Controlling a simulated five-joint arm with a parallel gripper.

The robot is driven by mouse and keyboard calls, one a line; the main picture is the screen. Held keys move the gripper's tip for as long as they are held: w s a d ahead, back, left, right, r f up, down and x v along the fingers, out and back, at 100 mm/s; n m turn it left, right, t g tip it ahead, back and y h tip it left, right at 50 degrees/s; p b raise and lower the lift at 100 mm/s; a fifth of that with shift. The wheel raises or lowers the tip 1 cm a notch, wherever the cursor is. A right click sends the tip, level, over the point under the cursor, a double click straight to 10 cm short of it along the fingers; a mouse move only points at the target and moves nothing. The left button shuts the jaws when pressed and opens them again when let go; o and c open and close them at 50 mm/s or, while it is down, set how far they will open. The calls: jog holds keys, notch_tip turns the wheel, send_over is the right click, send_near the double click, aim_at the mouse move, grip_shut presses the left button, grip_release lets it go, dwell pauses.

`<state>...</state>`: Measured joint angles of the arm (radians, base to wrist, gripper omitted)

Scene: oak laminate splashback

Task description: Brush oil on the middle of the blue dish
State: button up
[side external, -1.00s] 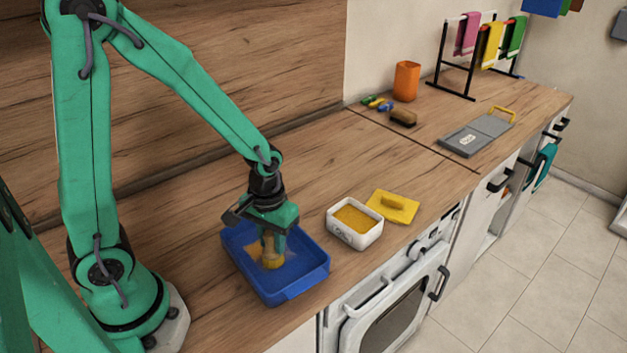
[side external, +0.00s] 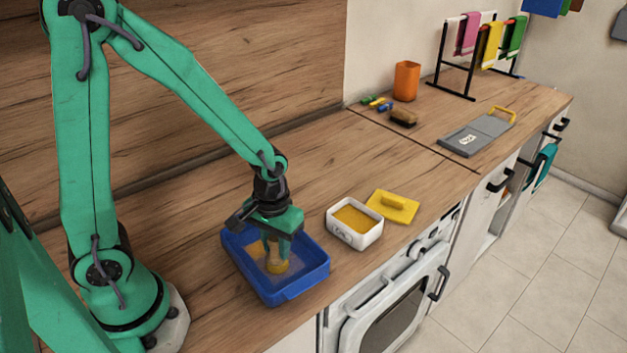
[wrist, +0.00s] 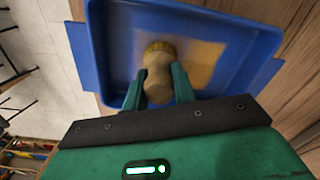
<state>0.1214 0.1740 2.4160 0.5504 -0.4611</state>
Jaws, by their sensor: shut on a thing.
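The blue dish (side external: 300,288) stands on the wooden counter below my gripper. It fills the upper part of the wrist view (wrist: 245,32). A yellowish oil patch (wrist: 207,58) lies on its floor, beside the brush. My gripper (side external: 277,246) is shut on the brush (side external: 278,264), which has a pale wooden handle. In the wrist view the fingers (wrist: 158,88) clasp the handle (wrist: 158,75) from both sides. The brush's yellow bristles point down at the dish floor near its middle. I cannot tell how firmly they touch it.
A white tub (side external: 347,236) with yellow-orange contents and its yellow lid (side external: 393,206) sit right of the dish. Farther back are a dark brush (side external: 403,118), an orange cup (side external: 406,82), a grey board (side external: 478,134) and a towel rack (side external: 456,94). The counter between is clear.

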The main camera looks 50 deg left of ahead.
jog(key=shift+d, duration=0.8)
jog(key=shift+d, duration=0.15)
jog(key=shift+s+d, duration=0.1)
jog(key=shift+d, duration=0.8)
jog(key=shift+a, duration=0.15)
dwell(0.4)
jog(key=shift+a, duration=0.9)
jog(key=shift+a, duration=0.25)
jog(key=shift+a, duration=0.8)
jog(key=shift+a, duration=0.2)
